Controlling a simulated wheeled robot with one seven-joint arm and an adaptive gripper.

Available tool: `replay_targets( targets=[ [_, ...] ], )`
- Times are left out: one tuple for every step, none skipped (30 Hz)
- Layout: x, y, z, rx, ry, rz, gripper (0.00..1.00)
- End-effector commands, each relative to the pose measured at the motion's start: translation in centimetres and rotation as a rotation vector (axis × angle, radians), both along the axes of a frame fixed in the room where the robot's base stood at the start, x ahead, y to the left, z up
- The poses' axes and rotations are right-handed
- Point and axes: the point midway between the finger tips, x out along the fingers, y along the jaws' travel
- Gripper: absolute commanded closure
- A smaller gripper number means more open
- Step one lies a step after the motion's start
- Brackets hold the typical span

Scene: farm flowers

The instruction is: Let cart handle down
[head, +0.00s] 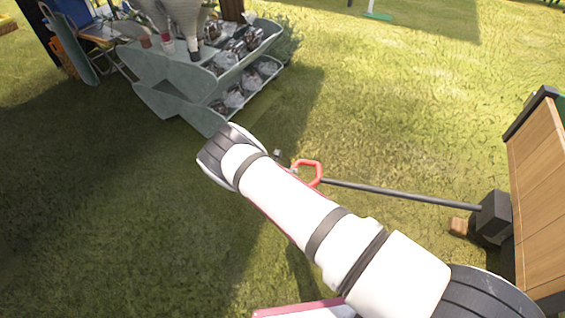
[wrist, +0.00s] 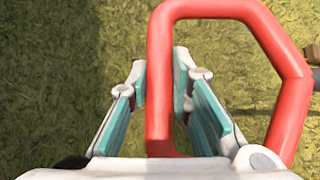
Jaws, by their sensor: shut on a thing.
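The cart handle is a red loop (head: 319,170) at the end of a dark grey bar (head: 400,192). The bar runs right to a black block on the wooden cart (head: 540,190) and looks raised above the grass. In the wrist view the red loop (wrist: 291,75) is large and close. One straight side of it passes between the teal-padded fingers of my gripper (wrist: 160,78), which is shut on it. In the head view my white arm hides most of the gripper and part of the loop.
A grey-green tiered stand (head: 185,85) with wrapped bundles stands at the upper left, beyond my arm. A blue-topped table (head: 78,22) and a dark post are at the far left. The grass (head: 400,90) around the bar is open.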

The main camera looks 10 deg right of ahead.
Motion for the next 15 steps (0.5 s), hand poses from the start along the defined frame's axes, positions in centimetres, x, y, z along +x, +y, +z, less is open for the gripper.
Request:
replay_targets(
  targets=[
    [0.01, 0.12, -0.29, 0.003, -0.003, 0.007, 1.00],
    [-0.06, 0.06, -0.43, 0.004, -0.003, 0.007, 1.00],
    [-0.14, -0.01, -0.57, 0.005, -0.004, 0.007, 1.00],
    [-0.18, -0.06, -0.63, 0.005, -0.004, 0.007, 1.00],
    [-0.21, -0.08, -0.69, 0.005, -0.004, 0.007, 1.00],
    [-0.22, -0.10, -0.71, 0.005, -0.004, 0.007, 1.00],
    [-0.23, -0.11, -0.72, 0.005, -0.005, 0.006, 1.00],
    [-0.23, -0.10, -0.72, 0.005, -0.005, 0.006, 1.00],
    [-0.22, -0.10, -0.71, 0.006, -0.005, 0.007, 1.00],
    [-0.22, -0.09, -0.70, 0.006, -0.005, 0.007, 1.00],
    [-0.21, -0.08, -0.69, 0.006, -0.005, 0.007, 1.00],
    [-0.20, -0.07, -0.68, 0.006, -0.005, 0.007, 1.00],
    [-0.19, -0.07, -0.67, 0.006, -0.004, 0.007, 1.00],
    [-0.19, -0.05, -0.67, 0.006, -0.004, 0.007, 1.00],
    [-0.18, -0.05, -0.66, 0.006, -0.004, 0.007, 1.00]
  ],
)
